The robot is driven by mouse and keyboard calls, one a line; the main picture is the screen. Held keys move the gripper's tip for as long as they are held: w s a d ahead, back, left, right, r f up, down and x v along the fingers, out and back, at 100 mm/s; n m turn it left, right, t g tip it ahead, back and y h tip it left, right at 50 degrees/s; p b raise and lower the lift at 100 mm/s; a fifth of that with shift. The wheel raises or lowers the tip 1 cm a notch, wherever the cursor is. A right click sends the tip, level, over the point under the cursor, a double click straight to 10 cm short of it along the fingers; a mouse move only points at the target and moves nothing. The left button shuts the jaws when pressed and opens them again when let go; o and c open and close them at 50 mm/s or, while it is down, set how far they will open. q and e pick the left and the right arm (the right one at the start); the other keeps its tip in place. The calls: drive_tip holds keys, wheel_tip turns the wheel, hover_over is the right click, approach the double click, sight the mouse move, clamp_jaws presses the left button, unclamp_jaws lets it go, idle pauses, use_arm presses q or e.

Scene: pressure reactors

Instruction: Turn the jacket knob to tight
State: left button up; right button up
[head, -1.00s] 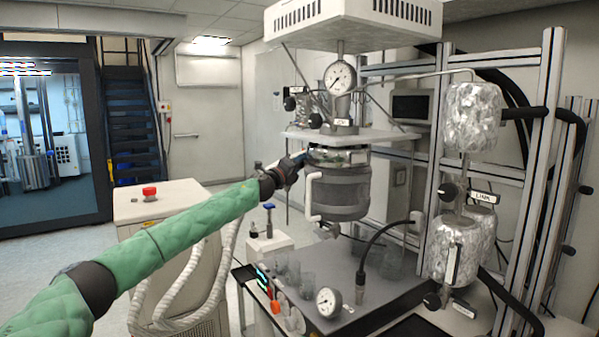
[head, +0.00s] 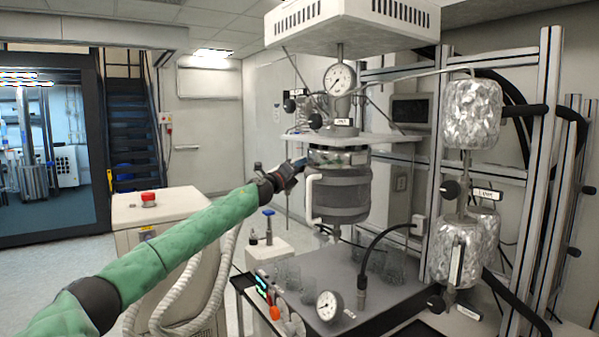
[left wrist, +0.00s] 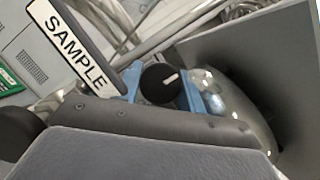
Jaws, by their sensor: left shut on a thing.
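My left gripper (head: 299,163) is at the left side of the reactor vessel (head: 341,190), by its upper rim under the white plate. In the left wrist view, its blue fingertips (left wrist: 161,87) are shut on a round black knob (left wrist: 158,84) with a white pointer mark. The mark points up and to the right in that view. A "SAMPLE" label (left wrist: 72,45) is beside the knob. I cannot read a jacket label, so I cannot tell from lettering which knob this is. In the head view the knob is hidden by the gripper. My right gripper is not in view.
A pressure gauge (head: 340,78) stands above the white plate (head: 352,136). Foil-wrapped cylinders (head: 471,115) and a metal frame (head: 547,180) are at the right. Glassware and another gauge (head: 328,305) stand on the bench (head: 375,287) below. A cabinet with a red button (head: 149,197) is at the left.

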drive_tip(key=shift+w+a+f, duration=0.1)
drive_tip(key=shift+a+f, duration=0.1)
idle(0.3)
use_arm(q)
drive_tip(key=o, duration=0.7)
drive_tip(key=b+v, duration=0.1)
drive_tip(key=v, duration=0.7)
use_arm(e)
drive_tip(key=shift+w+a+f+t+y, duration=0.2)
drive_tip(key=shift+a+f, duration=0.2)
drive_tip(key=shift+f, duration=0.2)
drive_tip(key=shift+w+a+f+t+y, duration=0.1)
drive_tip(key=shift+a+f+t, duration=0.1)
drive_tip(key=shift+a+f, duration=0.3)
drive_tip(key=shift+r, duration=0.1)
